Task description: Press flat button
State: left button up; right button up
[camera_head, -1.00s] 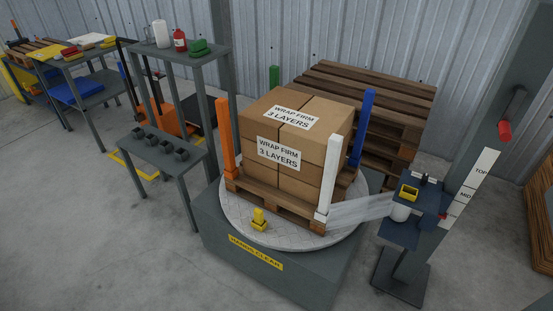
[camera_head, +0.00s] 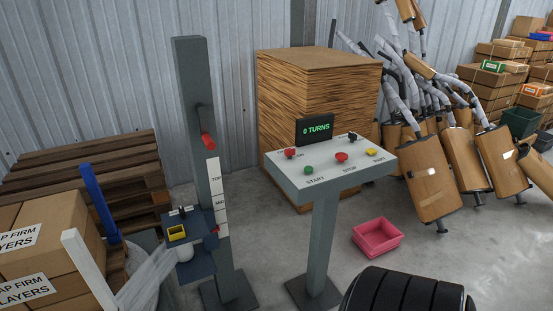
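A grey control panel (camera_head: 328,175) stands on a post near the middle of the view. On its sloped top are a green button (camera_head: 308,170) above the label START and a red button (camera_head: 341,157) above STOP. A yellow button (camera_head: 371,152) sits at the right above a label too small to read surely. A red knob (camera_head: 290,153) is at the upper left and a dark knob (camera_head: 352,136) at the upper right. No label clearly reads "flat". A dark display (camera_head: 314,129) shows 0 TURNS in green. Neither gripper is in view.
Left of the panel stands a grey mast (camera_head: 197,130) with a film carriage (camera_head: 188,240). Wrapped cartons (camera_head: 40,250) are at far left. A pink bin (camera_head: 377,237) lies on the floor at right. A dark ribbed rounded shape (camera_head: 408,291) fills the bottom edge. Mufflers (camera_head: 430,185) stand behind.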

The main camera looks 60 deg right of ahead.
aim_at(308, 169)
jog(key=z, duration=2.15)
jog(key=i+l+u, duration=0.1)
jog(key=u, duration=0.25)
jog(key=l+u, duration=0.3)
jog(key=i+l+u, duration=0.15)
jog(key=l, duration=0.35)
jog(key=i+l+u, duration=0.1)
jog(key=l, duration=0.4)
jog(key=i+l+u, duration=0.15)
jog(key=l, duration=0.35)
jog(key=i+l+u, duration=0.1)
jog(key=l, duration=0.45)
jog(key=i+l, duration=0.1)
jog(key=l, duration=0.7)
